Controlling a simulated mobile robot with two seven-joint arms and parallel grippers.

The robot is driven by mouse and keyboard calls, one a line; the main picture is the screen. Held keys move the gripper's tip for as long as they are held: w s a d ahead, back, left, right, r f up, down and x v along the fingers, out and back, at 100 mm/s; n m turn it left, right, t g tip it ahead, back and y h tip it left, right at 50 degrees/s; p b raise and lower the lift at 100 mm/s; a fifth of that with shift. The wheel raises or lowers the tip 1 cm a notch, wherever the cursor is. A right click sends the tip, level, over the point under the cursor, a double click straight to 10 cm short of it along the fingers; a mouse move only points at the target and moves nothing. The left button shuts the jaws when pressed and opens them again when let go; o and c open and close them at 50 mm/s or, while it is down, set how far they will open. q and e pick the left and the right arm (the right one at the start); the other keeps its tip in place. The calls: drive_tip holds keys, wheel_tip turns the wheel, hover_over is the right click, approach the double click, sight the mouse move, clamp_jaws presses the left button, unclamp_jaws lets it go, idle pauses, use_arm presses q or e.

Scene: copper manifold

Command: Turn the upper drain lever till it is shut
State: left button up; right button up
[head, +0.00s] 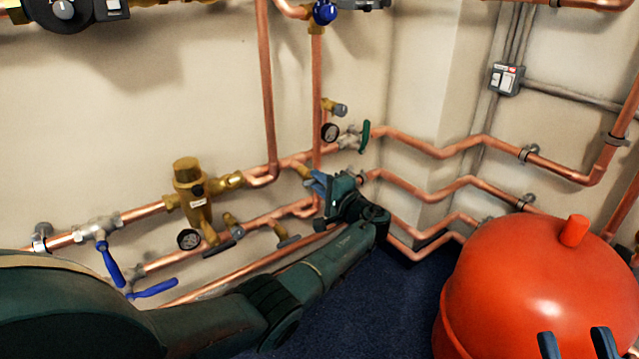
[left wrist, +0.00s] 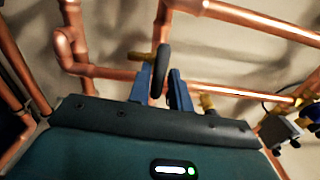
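My left gripper (head: 322,187) is at the copper pipes near the corner, beside a brass drain fitting (head: 302,171). In the left wrist view its two blue fingers (left wrist: 161,80) stand apart, one on each side of a dark lever (left wrist: 162,58). The lever stands almost upright between them, joined to a brass fitting (left wrist: 139,56). I cannot tell whether either finger touches it. In the head view the gripper hides this lever. My right gripper (head: 577,344) is open and empty at the lower right edge, in front of the red tank.
A red tank (head: 535,290) stands at the lower right. Blue-handled valves (head: 110,265) and a brass regulator (head: 190,195) are to the left. Bare blue floor (head: 395,310) shows between.

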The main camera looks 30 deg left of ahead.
use_arm(q)
drive_tip(key=shift+o, duration=1.3)
use_arm(e)
drive_tip(key=shift+r, duration=0.1)
use_arm(q)
drive_tip(key=shift+d, duration=0.1)
use_arm(e)
drive_tip(key=shift+r, duration=0.1)
